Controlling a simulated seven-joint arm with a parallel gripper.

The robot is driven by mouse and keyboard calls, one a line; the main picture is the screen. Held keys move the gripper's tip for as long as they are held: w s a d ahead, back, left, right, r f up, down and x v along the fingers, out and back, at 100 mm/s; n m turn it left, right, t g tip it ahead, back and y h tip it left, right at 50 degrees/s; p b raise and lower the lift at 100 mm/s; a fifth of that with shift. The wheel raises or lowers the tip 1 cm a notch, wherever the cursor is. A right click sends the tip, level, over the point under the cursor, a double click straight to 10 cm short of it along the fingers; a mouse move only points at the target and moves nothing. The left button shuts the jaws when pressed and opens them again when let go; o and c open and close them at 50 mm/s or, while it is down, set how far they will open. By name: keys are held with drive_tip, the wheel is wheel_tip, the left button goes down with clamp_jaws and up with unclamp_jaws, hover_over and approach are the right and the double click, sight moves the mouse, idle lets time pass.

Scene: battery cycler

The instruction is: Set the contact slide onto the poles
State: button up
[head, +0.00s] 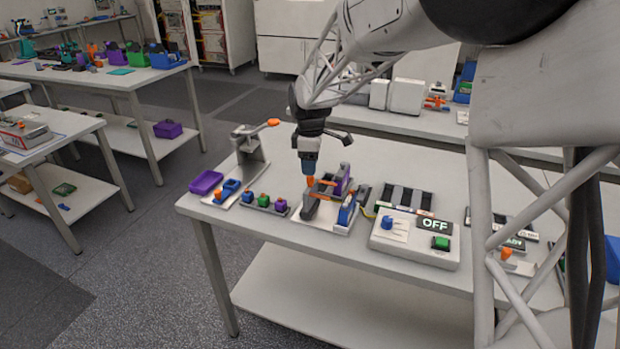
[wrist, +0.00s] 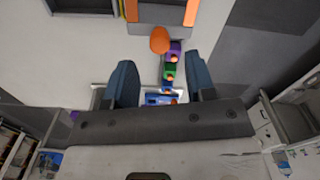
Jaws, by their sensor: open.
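My gripper (head: 310,172) points down over a fixture (head: 338,226) near the table's middle. In the wrist view its two blue-grey fingers (wrist: 161,82) are spread apart, with nothing held between them. The fixture carries a dark grey block (head: 310,206), orange parts, a purple upright block (head: 343,179) and a blue part (head: 347,209). An orange piece shows just under the fingertips; I cannot tell whether they touch it. Which part is the contact slide and where the poles are, I cannot tell for sure. An orange rounded knob (wrist: 160,40) shows beyond the fingers in the wrist view.
A rack of blue, green and purple blocks (head: 264,200) stands left of the fixture. Further left are a grey stand with an orange-tipped lever (head: 272,122) and a purple tray (head: 206,182). A control box reading OFF (head: 415,248) and a slotted tray (head: 405,200) stand right.

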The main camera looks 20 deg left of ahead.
sight(310, 177)
drive_tip(key=shift+f, duration=2.6)
clamp_jaws()
